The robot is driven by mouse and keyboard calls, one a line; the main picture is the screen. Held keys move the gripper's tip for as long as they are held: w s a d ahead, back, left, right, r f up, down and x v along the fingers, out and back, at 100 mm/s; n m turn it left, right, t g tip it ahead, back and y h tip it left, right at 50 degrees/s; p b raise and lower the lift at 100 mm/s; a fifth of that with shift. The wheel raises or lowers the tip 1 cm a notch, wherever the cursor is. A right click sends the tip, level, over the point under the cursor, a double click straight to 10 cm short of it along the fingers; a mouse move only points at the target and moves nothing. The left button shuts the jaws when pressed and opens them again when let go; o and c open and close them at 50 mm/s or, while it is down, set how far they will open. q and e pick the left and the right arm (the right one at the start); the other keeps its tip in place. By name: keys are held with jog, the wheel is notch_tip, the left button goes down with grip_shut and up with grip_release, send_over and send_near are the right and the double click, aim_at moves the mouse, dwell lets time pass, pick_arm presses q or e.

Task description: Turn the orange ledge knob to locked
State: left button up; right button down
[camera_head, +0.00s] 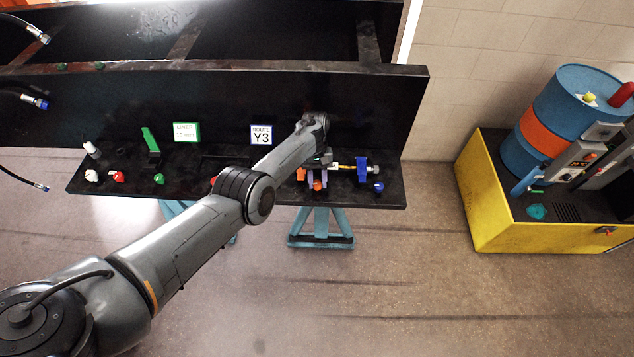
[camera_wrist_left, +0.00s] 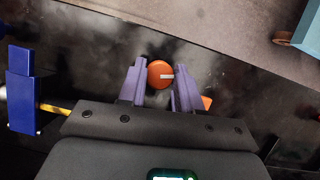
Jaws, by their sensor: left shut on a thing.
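The orange ledge knob (camera_wrist_left: 157,74) is round, with a white pointer line that points to the right in the left wrist view. It sits between the two purple fingers of my left gripper (camera_wrist_left: 160,88), which is shut on it. In the head view the knob (camera_head: 317,186) shows small at the front of the black ledge, below my left gripper (camera_head: 317,178). No lock label is readable beside the knob. My right gripper is in neither view.
An orange part (camera_head: 301,174) stands just left of the knob. A blue block (camera_head: 362,170) on a brass fitting and a blue knob (camera_head: 379,187) are to the right. A yellow bin (camera_head: 483,215) with a drum is far right.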

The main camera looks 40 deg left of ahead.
pick_arm(q)
jog(key=shift+m+g+y+b, duration=0.3)
jog(key=shift+m+y+b, duration=0.25)
jog(key=shift+m, duration=1.05)
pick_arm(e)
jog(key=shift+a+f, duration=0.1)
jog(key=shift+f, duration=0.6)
pick_arm(q)
jog(key=shift+w, duration=0.1)
jog(key=o, duration=1)
jog(key=shift+o, duration=0.2)
